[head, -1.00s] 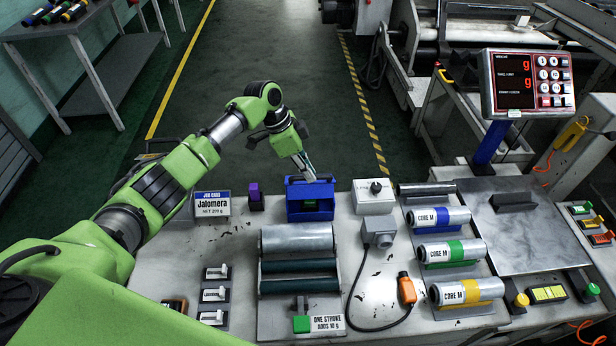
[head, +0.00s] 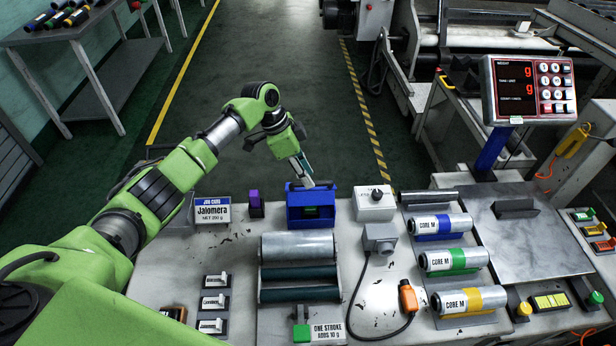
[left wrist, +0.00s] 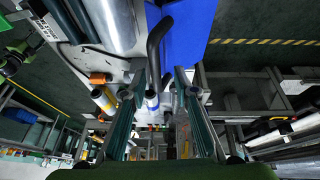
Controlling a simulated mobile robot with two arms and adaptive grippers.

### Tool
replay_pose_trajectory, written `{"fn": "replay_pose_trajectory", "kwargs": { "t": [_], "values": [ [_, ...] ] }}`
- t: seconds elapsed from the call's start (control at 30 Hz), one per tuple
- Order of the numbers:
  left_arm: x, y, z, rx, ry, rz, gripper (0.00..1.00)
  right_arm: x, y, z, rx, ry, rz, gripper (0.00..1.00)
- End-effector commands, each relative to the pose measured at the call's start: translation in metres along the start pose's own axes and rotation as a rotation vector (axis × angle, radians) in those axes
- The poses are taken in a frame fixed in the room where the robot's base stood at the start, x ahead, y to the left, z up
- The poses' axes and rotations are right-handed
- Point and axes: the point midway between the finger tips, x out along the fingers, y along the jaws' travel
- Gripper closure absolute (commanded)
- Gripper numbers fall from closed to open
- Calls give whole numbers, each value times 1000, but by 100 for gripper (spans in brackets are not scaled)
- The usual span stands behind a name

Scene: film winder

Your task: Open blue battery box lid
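The blue battery box (head: 297,212) stands at the back edge of the worktable, with a dark green patch on its front. In the left wrist view, a large blue surface (left wrist: 190,30) shows at the top, with a black curved bar (left wrist: 154,48) beside it. My left gripper (head: 308,181) points down at the box's rear top edge. In the left wrist view its two fingers (left wrist: 160,85) are apart, with the bar's lower end near the gap. I cannot tell whether they touch it. The lid's exact angle is unclear. My right gripper is not in view.
A purple block (head: 256,204) and the Jalomera sign (head: 212,210) stand left of the box. A grey-white knob box (head: 374,204) stands close on its right. The metal roller (head: 297,245) lies in front. Core rolls (head: 455,260) lie further right.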

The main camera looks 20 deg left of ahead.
Motion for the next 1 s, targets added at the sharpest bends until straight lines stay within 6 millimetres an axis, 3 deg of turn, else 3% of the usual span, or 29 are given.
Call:
{"fn": "replay_pose_trajectory", "kwargs": {
  "t": [0.2, 0.4, 0.6, 0.87, 1.0],
  "values": [
    [-48, -3, 0, 1, 0, -4, 72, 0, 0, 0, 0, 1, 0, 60],
    [-83, -4, 1, -1, -1, -2, 72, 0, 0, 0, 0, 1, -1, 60],
    [-99, -4, 1, 0, -2, 0, 72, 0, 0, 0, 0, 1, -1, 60],
    [-100, -4, 1, -1, -2, 0, 72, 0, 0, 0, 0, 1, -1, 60],
    [-100, -4, 1, -1, -2, 1, 100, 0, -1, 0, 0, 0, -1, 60]
  ]
}}
